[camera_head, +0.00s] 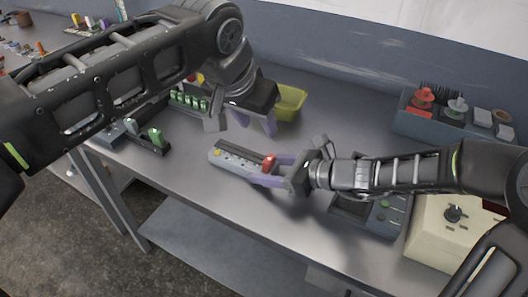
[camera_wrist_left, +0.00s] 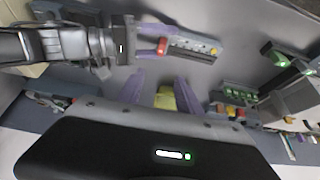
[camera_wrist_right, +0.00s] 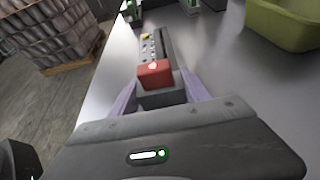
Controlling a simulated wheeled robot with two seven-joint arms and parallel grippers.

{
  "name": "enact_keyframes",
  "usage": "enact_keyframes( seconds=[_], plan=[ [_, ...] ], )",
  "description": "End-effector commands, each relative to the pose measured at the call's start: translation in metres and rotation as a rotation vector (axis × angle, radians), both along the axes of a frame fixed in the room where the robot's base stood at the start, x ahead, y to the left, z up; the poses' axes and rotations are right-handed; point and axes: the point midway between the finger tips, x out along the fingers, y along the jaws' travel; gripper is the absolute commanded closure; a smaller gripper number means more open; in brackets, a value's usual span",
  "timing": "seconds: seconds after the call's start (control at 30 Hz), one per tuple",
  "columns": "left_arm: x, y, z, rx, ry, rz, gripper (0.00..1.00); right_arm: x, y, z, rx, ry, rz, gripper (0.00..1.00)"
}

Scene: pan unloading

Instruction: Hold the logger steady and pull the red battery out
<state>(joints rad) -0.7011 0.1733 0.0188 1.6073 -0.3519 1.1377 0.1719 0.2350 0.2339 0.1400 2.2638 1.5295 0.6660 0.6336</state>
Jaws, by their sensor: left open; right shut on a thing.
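The logger (camera_head: 237,158) is a grey bar with small buttons, lying on the bench. The red battery (camera_head: 269,163) sits in its right end, and it also shows at the near end in the right wrist view (camera_wrist_right: 154,73). My right gripper (camera_head: 275,169) is shut on the logger's battery end, with its purple fingers along both sides of the body. The battery stands up between these fingers. My left gripper (camera_head: 255,124) is open and empty, above and behind the logger. In the left wrist view its open fingers (camera_wrist_left: 161,88) point toward the bench, apart from the logger (camera_wrist_left: 195,48).
A yellow-green bin (camera_head: 290,103) stands behind my left gripper. Racks with green cells (camera_head: 188,101) and a dark tray with green pieces (camera_head: 148,140) are at the left. A blue-grey organiser (camera_head: 440,127) and a cream box (camera_head: 440,235) stand at the right. The bench around the logger is clear.

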Motion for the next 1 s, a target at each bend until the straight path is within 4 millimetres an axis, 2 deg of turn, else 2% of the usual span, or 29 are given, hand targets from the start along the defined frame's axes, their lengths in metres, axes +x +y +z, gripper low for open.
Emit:
enact_keyframes(
  seconds=[0.03, 0.13, 0.47, 0.67, 0.87, 1.0],
  plan=[
    [0.000, -0.003, -0.012, 0.024, 0.019, -0.002, 0.58, 0.000, 0.000, 0.000, 0.000, 0.000, 0.001, 1.00],
    [0.000, -0.006, -0.029, 0.060, 0.043, -0.001, 0.58, 0.000, 0.001, 0.000, 0.000, 0.000, 0.002, 1.00],
    [0.000, -0.006, -0.032, 0.065, 0.047, 0.000, 0.58, 0.000, 0.000, 0.000, 0.000, 0.000, 0.001, 1.00],
    [0.004, -0.008, -0.042, 0.066, 0.048, 0.000, 0.58, 0.000, 0.000, 0.000, 0.000, 0.000, 0.001, 1.00],
    [0.013, -0.013, -0.069, 0.067, 0.049, 0.000, 0.58, 0.000, 0.000, 0.000, 0.000, 0.000, 0.001, 1.00],
    [0.022, -0.018, -0.094, 0.068, 0.050, 0.000, 0.58, 0.000, 0.000, 0.000, 0.000, 0.000, 0.001, 1.00]
  ],
)
